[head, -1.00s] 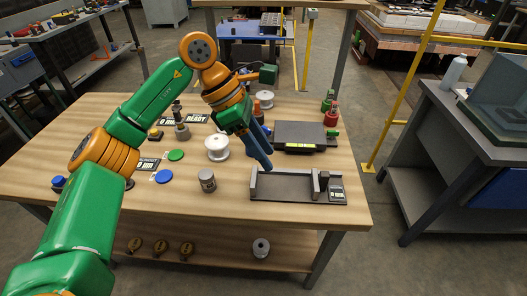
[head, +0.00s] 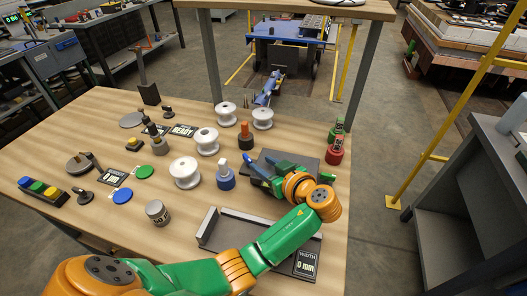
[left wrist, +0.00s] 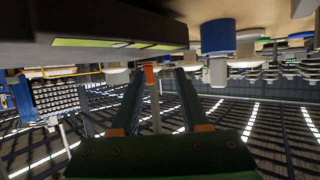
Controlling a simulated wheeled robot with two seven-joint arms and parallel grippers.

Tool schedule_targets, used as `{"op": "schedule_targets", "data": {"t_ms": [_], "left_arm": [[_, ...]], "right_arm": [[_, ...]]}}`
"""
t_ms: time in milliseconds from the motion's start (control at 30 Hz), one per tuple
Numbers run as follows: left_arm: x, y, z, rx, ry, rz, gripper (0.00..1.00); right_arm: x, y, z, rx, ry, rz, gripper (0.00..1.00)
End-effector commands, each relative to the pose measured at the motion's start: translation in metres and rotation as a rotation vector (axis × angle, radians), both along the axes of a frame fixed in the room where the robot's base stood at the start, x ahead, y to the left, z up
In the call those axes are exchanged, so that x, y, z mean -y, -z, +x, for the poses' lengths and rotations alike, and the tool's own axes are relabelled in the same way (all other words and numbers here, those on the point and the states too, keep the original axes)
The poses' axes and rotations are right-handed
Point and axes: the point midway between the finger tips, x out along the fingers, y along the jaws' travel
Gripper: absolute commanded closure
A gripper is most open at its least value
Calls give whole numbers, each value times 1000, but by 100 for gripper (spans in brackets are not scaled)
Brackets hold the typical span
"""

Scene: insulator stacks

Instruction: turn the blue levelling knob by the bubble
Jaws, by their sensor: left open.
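A dark flat plate (head: 306,166) lies on the wooden table at the right. In the left wrist view it hangs at the top, upside down, with a yellow-green bubble strip (left wrist: 112,43) along its edge. My left gripper (head: 259,158) is at the plate's left side, its fingers apart and pointing away to the left. In the left wrist view the gap (left wrist: 158,75) holds nothing clearly; an orange and white post (left wrist: 152,80) shows behind it. A blue cylinder with a white post (head: 225,180) stands left of the gripper. I cannot make out a blue knob on the plate; my arm covers part of it.
A grey channel fixture (head: 230,224) with a width display (head: 306,264) lies in front, partly under my arm. White spools (head: 186,172), a grey weight (head: 157,212) and a red cylinder (head: 334,154) stand around.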

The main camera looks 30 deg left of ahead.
Motion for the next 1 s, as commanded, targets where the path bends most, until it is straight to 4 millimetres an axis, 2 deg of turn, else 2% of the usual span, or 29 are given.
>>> {"op": "schedule_targets", "data": {"t_ms": [133, 300, 433, 633, 667, 800, 1000], "left_arm": [[-23, 17, 8, -3, -15, -2, 55], [-49, 27, 21, -2, -11, 1, 55], [-57, 28, 26, -2, -9, -1, 55], [-57, 27, 26, -2, -8, 0, 55], [-57, 27, 26, -2, -8, 0, 60], [-57, 26, 26, -2, -7, 0, 98], [-57, 26, 26, -2, -6, 0, 100]], "right_arm": [[0, 16, -3, -6, 0, 0, 50], [0, 29, -5, -9, 0, 0, 50], [-1, 31, -5, -9, 0, 1, 50], [-1, 30, -4, -7, 0, 1, 50], [-1, 30, -4, -7, 0, 1, 50], [-1, 30, -4, -7, 0, 1, 50], [-2, 29, -3, -6, 0, 2, 50]]}}
